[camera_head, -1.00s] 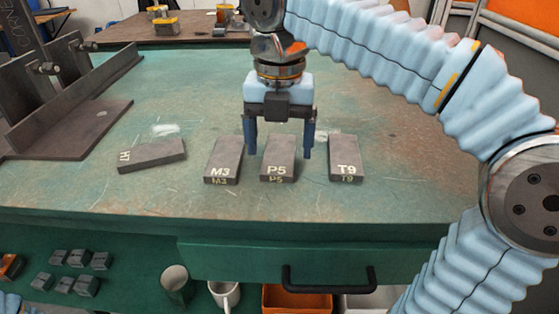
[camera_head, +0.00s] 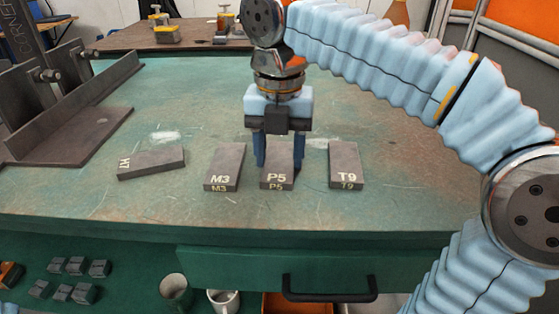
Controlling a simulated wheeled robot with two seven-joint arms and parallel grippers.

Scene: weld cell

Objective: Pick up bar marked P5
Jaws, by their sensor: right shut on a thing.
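The dark grey bar marked P5 (camera_head: 277,179) lies on the green bench top (camera_head: 400,185), with its label end toward me. My right gripper (camera_head: 279,163) comes down from above, with one finger on each side of the bar. It is shut on the bar, and the fingers and palm hide the bar's far part. The bar appears to rest on the bench still. My left gripper is not in view.
Bar M3 (camera_head: 225,167) lies just left of P5, and bar T9 (camera_head: 346,166) lies to its right. Another bar (camera_head: 151,163) lies turned at the far left. A steel corner fixture (camera_head: 75,130) stands at left. The bench's right part is clear.

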